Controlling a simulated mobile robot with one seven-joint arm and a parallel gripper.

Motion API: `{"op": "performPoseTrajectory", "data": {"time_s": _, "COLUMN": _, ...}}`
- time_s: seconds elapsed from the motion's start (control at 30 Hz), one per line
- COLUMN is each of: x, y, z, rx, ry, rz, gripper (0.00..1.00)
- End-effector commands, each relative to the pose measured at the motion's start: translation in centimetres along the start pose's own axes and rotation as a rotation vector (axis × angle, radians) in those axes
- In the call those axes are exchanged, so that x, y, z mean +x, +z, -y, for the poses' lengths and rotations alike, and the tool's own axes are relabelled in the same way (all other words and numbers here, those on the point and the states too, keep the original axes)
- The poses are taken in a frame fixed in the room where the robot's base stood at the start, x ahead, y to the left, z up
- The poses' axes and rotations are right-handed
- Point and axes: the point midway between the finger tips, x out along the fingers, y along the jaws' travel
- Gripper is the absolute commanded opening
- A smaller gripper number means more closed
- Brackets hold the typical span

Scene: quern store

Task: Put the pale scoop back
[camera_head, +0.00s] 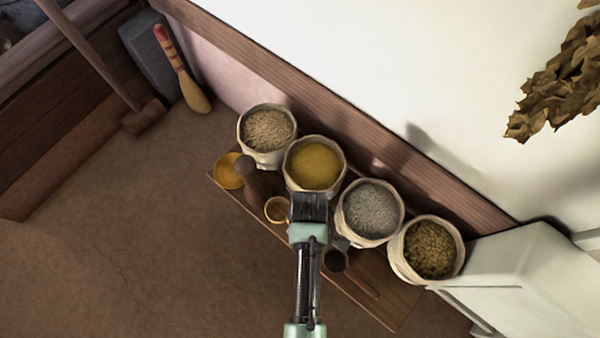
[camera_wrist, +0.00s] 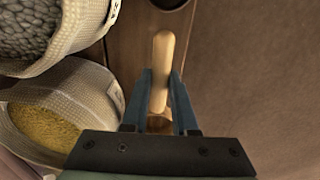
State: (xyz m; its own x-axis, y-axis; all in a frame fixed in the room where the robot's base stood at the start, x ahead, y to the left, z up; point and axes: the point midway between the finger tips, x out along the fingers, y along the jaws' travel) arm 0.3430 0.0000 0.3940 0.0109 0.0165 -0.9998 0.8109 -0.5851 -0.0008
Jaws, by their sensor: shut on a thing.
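The pale scoop shows in the wrist view as a light wooden handle (camera_wrist: 162,58) between my two fingers. My gripper (camera_wrist: 161,78) is shut on this handle. Part of the scoop's bowl shows below the handle, partly hidden by my gripper. In the head view the scoop's round bowl (camera_head: 277,210) shows just left of my gripper (camera_head: 308,207), over the wooden board (camera_head: 395,312); its handle is hidden there. I cannot tell whether the scoop touches the board. A dark scoop (camera_head: 335,261) lies on the board to the lower right.
Sacks of pale grain (camera_head: 268,131), yellow meal (camera_head: 315,165), grey grain (camera_head: 371,209) and greenish grain (camera_head: 432,249) line the wall. An orange bowl (camera_head: 228,170) and a brown rounded object (camera_head: 254,182) stand at the board's left end. A white box (camera_head: 540,270) stands right.

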Motion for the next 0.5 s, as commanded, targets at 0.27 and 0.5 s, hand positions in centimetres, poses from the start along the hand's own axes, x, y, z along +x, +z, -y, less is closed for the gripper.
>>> {"op": "performPoseTrajectory", "data": {"time_s": 0.27, "x": 2.9, "y": 0.1, "z": 0.0, "rx": 0.001, "ry": -0.001, "rz": 0.001, "gripper": 0.00}}
{"op": "performPoseTrajectory", "data": {"time_s": 0.5, "x": 5.2, "y": 0.1, "z": -0.1, "rx": 0.002, "ry": 0.001, "rz": 0.000, "gripper": 0.00}}
